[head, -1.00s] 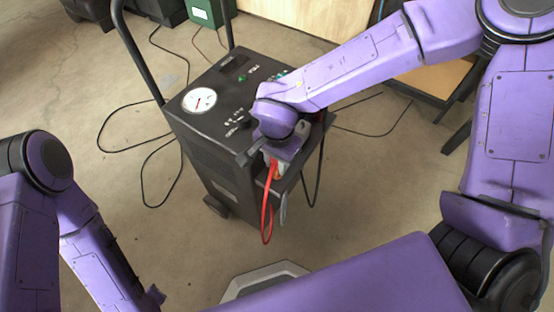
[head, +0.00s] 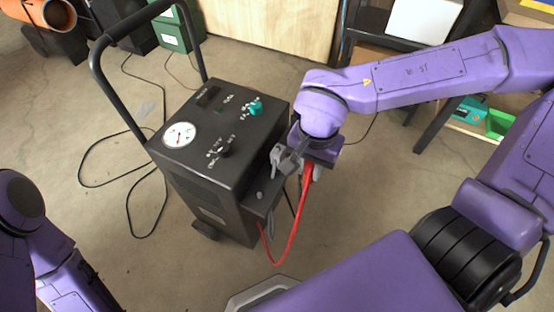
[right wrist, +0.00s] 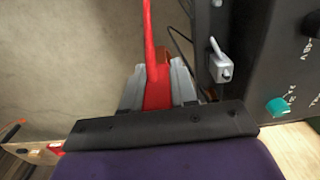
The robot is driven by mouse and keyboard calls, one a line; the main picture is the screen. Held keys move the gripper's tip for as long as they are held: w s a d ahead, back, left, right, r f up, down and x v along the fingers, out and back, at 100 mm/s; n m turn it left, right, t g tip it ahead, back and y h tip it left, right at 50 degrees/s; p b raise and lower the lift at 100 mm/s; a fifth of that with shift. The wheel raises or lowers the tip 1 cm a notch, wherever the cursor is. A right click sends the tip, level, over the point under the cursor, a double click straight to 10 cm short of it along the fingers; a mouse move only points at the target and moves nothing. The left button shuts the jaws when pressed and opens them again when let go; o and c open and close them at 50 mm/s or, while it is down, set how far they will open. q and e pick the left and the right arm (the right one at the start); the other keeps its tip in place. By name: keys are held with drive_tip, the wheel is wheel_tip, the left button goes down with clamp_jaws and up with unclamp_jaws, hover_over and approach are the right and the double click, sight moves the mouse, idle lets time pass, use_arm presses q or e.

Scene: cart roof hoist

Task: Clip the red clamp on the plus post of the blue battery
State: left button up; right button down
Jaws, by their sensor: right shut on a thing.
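The red clamp (right wrist: 157,92) is held between the two grey fingers of my right gripper (right wrist: 158,72) in the right wrist view. In the head view my right gripper (head: 312,164) is beside the right edge of the black charger cart, and the clamp is mostly hidden under it. The red cable (head: 291,238) hangs from the clamp in a loop back to the cart's lower front. The blue battery and its plus post are not visible in either view. My left gripper is out of view; only part of my left arm shows at the lower left.
The black charger cart (head: 205,180) has a round gauge (head: 179,135), a teal knob (head: 255,106) and a tall handle. A grey fitting (right wrist: 219,62) sticks out of its side. A dark shelf stands at the upper right. Black cable lies on the floor at left.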

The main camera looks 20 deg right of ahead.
drive_tip(key=shift+s+d+r, duration=0.25)
drive_tip(key=shift+s+d, duration=0.05)
drive_tip(key=shift+d, duration=0.15)
drive_tip(key=shift+s+d+r, duration=0.2)
drive_tip(key=shift+s+d, duration=0.05)
drive_tip(key=shift+d, duration=0.2)
